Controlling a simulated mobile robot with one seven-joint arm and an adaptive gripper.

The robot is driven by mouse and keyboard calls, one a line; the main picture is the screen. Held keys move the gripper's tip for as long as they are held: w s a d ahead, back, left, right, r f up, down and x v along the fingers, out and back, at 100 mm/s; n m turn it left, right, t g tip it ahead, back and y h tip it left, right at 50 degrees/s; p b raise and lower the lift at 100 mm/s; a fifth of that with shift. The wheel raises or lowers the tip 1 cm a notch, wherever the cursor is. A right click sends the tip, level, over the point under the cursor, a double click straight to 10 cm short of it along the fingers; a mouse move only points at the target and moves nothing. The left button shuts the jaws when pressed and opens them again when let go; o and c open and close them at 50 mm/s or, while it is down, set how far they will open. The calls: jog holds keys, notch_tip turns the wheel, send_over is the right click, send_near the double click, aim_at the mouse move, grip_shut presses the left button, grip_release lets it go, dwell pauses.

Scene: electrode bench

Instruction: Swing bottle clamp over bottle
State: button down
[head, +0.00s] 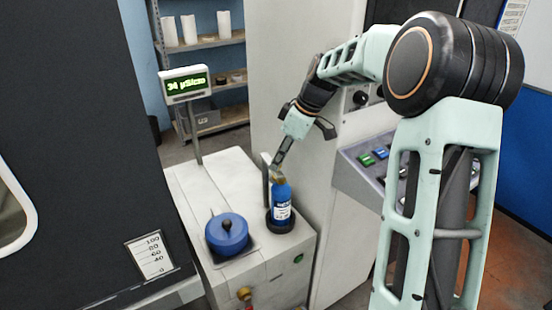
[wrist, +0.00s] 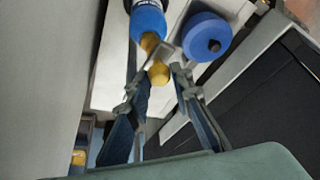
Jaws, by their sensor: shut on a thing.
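A blue bottle (head: 282,207) with a white label stands upright in a black ring holder (head: 279,226) on the white bench cabinet. A grey upright post (head: 265,172) rises beside it. In the wrist view the blue bottle (wrist: 148,20) is at the top, with a brass-coloured neck. A grey clamp piece (wrist: 166,52) with a brass-coloured knob (wrist: 158,73) shows between my fingers. My gripper (head: 277,163) is just above the bottle's top, pointing down; its fingers (wrist: 157,76) are shut on the clamp knob. The exact contact and whether the clamp touches the bottle are unclear.
A round blue lidded pot (head: 228,234) with a black knob sits left of the bottle. A display (head: 186,83) reading in µS/cm stands on a pole behind. A dark panel borders the left; a sloped button console (head: 372,165) stands right. The cabinet's back is clear.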

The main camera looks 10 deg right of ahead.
jog(key=shift+d, duration=0.1)
dwell(0.3)
jog(key=c, duration=1.7)
grip_release()
jog(key=shift+c, duration=0.2)
